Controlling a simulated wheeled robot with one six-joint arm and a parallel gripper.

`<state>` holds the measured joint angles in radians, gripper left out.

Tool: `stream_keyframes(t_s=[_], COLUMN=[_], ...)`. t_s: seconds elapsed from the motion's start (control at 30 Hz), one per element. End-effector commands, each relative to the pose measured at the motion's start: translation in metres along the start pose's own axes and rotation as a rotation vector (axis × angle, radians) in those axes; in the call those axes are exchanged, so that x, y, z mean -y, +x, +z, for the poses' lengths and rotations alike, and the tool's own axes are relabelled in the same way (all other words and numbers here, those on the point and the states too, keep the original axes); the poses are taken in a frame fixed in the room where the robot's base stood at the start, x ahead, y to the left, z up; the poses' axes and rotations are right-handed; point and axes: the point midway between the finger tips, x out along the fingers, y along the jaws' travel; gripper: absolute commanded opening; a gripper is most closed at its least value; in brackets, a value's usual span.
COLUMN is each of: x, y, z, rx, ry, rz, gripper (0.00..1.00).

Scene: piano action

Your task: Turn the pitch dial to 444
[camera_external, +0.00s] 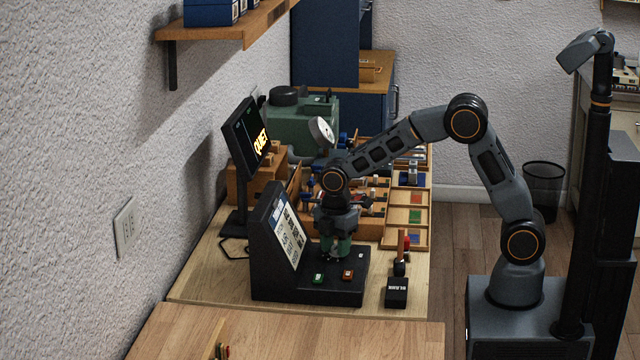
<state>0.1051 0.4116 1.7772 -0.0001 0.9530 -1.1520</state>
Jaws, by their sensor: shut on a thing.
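The black sloped console (262,262) stands on the wooden bench, with a pale panel of text (290,236) on its slanted face. My gripper (337,250) points down at the flat base of this console, in front of the panel. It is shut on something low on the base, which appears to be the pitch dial. The fingers hide most of the dial, and its number cannot be read.
A green machine with a round white gauge (321,132) and wooden trays of parts (404,215) lie beyond. A black block (396,292) and a red-and-black tool (401,258) are to the right.

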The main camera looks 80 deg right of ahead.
Motion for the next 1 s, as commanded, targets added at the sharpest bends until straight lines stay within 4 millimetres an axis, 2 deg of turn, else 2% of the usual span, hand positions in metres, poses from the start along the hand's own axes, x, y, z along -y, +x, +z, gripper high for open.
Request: stream_keyframes(t_s=[0.37,1.0], x=[-0.0007,-0.0045], y=[-0.0005,-0.0011], z=[-0.0001,0.0010], rx=[0.000,-0.002], ry=[0.087,0.664], rz=[0.000,0.002], gripper=[0.16,0.16])
